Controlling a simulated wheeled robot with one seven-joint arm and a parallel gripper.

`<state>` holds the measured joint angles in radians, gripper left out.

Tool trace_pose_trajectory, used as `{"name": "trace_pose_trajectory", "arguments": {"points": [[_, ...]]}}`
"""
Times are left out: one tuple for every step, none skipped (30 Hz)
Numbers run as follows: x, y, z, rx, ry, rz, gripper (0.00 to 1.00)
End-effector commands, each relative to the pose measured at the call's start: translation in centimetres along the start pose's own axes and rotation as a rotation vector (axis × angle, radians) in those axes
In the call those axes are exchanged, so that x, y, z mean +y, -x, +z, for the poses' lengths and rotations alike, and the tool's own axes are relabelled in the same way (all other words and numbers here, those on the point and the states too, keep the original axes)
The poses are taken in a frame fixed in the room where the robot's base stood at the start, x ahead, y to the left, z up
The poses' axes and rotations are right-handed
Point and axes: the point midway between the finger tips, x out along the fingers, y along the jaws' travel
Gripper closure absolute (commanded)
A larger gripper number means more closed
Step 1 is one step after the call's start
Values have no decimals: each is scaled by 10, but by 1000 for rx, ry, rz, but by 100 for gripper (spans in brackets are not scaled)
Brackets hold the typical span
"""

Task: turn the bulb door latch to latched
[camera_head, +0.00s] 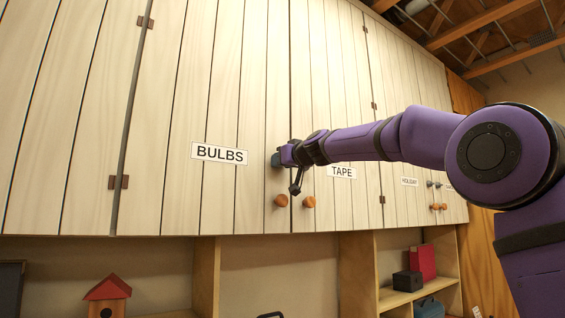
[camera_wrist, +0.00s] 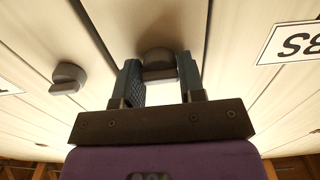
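The bulb door (camera_head: 213,110) is a pale plank door labelled BULBS (camera_head: 219,153). The label shows upside down in the wrist view (camera_wrist: 291,43). Its latch, a dark grey round turn-knob with a raised bar (camera_wrist: 157,66), is at my fingertips in the wrist view. In the head view my gripper (camera_head: 279,160) mostly hides it. In the wrist view my gripper (camera_wrist: 159,78) has its two blue-grey fingers spread wide, one on each side of the knob. I cannot tell whether they touch it. The bar lies roughly crosswise in that view.
A similar grey latch (camera_wrist: 67,78) sits to the left in the wrist view. The TAPE door (camera_head: 325,100) is right of the bulb door. Round orange-brown knobs (camera_head: 281,200) (camera_head: 308,202) sit below my gripper. Open shelves (camera_head: 400,297) hold boxes and a red-roofed birdhouse (camera_head: 107,295).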

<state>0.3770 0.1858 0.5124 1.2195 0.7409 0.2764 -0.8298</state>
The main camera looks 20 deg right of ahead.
Motion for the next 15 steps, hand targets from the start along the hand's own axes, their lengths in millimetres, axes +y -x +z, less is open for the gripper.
{"name": "trace_pose_trajectory", "arguments": {"points": [[0,0,1,-1,0,0,52],[0,0,1,-1,0,0,45],[0,0,1,-1,0,0,40],[0,0,0,-1,0,0,40],[0,0,0,-1,0,0,40],[0,0,0,-1,0,0,40],[0,0,0,-1,0,0,40],[0,0,0,0,0,0,40],[0,0,0,0,0,0,40],[0,0,0,0,0,0,40],[0,0,0,0,0,0,40],[0,1,0,0,0,0,40],[0,2,0,0,0,1,40],[0,3,0,0,0,1,40],[0,5,-1,1,-1,1,40]]}}
